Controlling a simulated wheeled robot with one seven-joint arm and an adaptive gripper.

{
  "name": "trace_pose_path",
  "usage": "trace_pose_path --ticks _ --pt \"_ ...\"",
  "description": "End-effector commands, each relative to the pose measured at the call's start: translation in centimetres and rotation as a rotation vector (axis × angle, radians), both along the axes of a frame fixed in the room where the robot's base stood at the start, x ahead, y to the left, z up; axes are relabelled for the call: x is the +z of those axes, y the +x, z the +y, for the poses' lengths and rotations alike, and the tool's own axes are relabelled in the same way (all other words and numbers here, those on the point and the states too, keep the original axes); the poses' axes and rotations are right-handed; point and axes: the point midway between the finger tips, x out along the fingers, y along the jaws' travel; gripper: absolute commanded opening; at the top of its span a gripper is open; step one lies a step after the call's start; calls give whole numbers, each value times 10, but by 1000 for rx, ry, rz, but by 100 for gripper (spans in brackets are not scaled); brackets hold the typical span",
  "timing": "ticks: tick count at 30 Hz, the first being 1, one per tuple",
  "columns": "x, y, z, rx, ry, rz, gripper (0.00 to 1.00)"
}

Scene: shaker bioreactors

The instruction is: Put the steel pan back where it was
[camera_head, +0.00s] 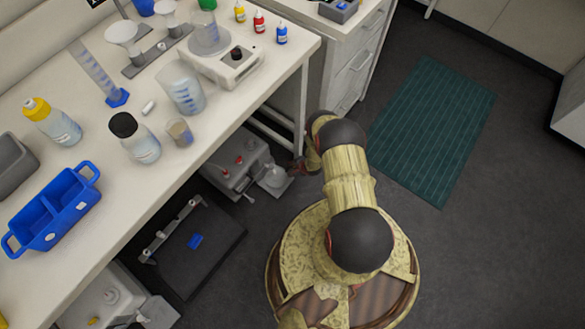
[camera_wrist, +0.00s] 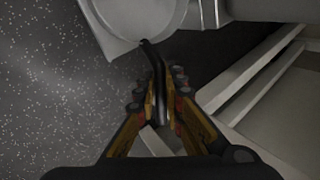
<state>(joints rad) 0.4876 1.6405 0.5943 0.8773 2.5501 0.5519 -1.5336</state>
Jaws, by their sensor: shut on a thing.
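The steel pan (camera_wrist: 130,18) shows as a pale round dish at the top of the wrist view, partly cut off by the frame. Its dark curved handle runs down between the fingers of my gripper (camera_wrist: 158,92). My gripper is shut on this handle. In the head view my gripper (camera_head: 296,167) is low, beside the bench and mostly hidden by my arm. A pale round shape there, which looks like the pan (camera_head: 272,177), is beside a grey machine with red knobs (camera_head: 238,163). Whether the pan touches a surface under it cannot be told.
The white bench (camera_head: 225,125) above holds bottles, beakers, a balance (camera_head: 225,65) and a blue caddy (camera_head: 52,208). Its leg (camera_head: 304,105) stands close to my gripper. A black shaker platform (camera_head: 200,245) is below. Drawers (camera_head: 355,70) stand behind; open floor and a green mat (camera_head: 435,130) lie right.

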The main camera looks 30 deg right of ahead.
Motion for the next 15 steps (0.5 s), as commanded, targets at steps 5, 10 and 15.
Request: trace_pose_path --ticks 5,10,15 --pt "-25 5 1 0 0 1 0" --pt "-37 6 0 0 -1 -1 0" --pt "-35 6 0 0 -1 -1 0"
